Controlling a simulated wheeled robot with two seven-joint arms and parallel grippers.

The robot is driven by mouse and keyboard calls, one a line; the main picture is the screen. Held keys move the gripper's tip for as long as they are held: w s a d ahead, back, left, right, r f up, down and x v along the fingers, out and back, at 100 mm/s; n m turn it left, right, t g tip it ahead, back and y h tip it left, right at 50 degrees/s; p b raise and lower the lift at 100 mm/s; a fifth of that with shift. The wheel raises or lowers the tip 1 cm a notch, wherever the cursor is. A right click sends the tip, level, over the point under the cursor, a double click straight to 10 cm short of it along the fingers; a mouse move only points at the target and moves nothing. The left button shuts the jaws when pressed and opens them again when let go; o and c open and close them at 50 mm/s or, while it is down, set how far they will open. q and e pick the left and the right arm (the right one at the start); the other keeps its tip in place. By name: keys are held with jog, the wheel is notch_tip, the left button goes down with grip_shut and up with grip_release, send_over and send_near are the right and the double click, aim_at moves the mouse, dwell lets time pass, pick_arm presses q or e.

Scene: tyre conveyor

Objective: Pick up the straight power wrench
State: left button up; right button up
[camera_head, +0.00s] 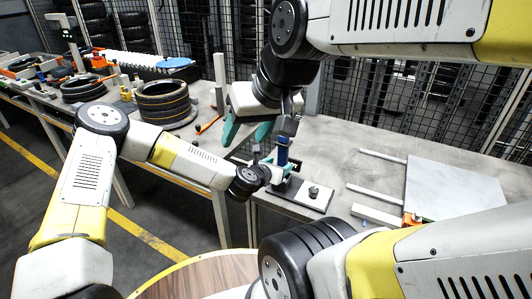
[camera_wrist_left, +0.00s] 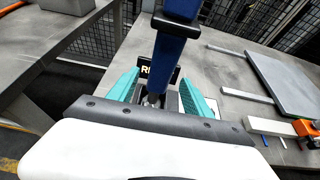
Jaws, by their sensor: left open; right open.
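The straight power wrench, a blue and black tool (camera_head: 283,152), appears upright above a dark base plate (camera_head: 301,193) on the grey table. In the left wrist view its blue body (camera_wrist_left: 172,58) rises between my teal fingers. My left gripper (camera_head: 281,172) is open around the lower part of the tool; its fingers also show in the left wrist view (camera_wrist_left: 160,88), apart on either side. I cannot tell whether either finger touches it. My right gripper (camera_head: 246,132) is open and empty, to the left of the tool's upper part. My wrist partly hides the base.
A white-grey panel (camera_head: 455,188) and pale rails lie at right on the table, with an orange part (camera_head: 411,219) in front. At left, stacked tyres (camera_head: 163,104) stand on another table (camera_head: 190,140). Wire fencing runs behind. A gap separates the tables.

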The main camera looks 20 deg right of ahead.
aim_at(286, 162)
pick_arm(q)
jog(key=x, duration=0.7)
jog(key=shift+f, duration=0.4)
jog(key=shift+c, duration=0.2)
grip_shut()
jog(key=shift+r, duration=0.1)
